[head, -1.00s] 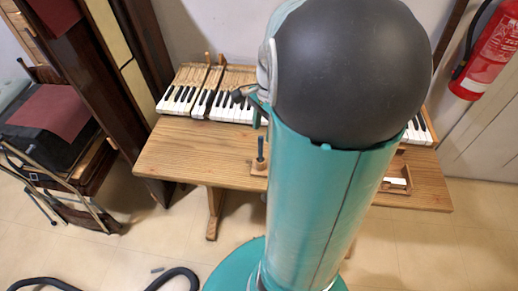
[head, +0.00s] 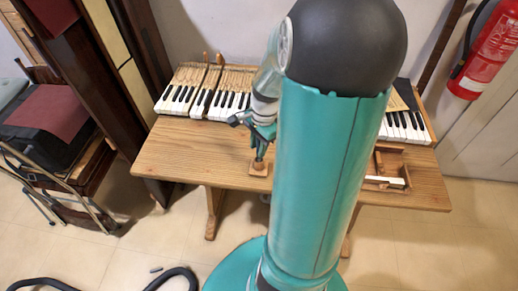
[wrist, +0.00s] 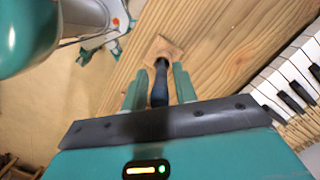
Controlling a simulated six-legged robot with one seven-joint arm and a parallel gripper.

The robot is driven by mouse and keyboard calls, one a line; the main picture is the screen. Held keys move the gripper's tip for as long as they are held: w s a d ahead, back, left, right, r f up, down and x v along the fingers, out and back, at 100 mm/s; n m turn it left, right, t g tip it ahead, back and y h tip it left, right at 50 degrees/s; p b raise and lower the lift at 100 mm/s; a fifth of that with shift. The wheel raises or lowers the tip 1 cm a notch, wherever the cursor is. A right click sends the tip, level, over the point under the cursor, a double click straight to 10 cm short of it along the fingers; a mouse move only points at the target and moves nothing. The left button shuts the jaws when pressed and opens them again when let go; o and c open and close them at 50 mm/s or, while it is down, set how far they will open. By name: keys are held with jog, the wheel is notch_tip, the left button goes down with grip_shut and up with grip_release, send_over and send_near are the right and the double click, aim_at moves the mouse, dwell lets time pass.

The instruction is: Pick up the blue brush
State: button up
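The blue brush (head: 259,160) stands upright, dark blue, on a small square wooden block (head: 258,170) on the table. My gripper (head: 262,138) is above it, pointing down, with its fingers close to the brush's top. In the wrist view the brush (wrist: 160,82) lies between the two teal fingers of my gripper (wrist: 159,86). The fingers are apart, with a narrow gap on either side of the handle. The brush's lower end meets the wooden block (wrist: 164,48). My arm hides part of the table in the head view.
The wooden table (head: 180,155) carries rows of piano keys (head: 205,100) along its back. A small wooden tray (head: 388,185) with a white piece sits at the right. The table's front left is clear. A fire extinguisher (head: 487,60) hangs at the right.

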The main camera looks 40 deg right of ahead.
grip_shut()
notch_tip(320, 180, up, 10)
jog(key=shift+r, duration=0.1)
jog(key=shift+c, duration=2.2)
grip_release()
grip_shut()
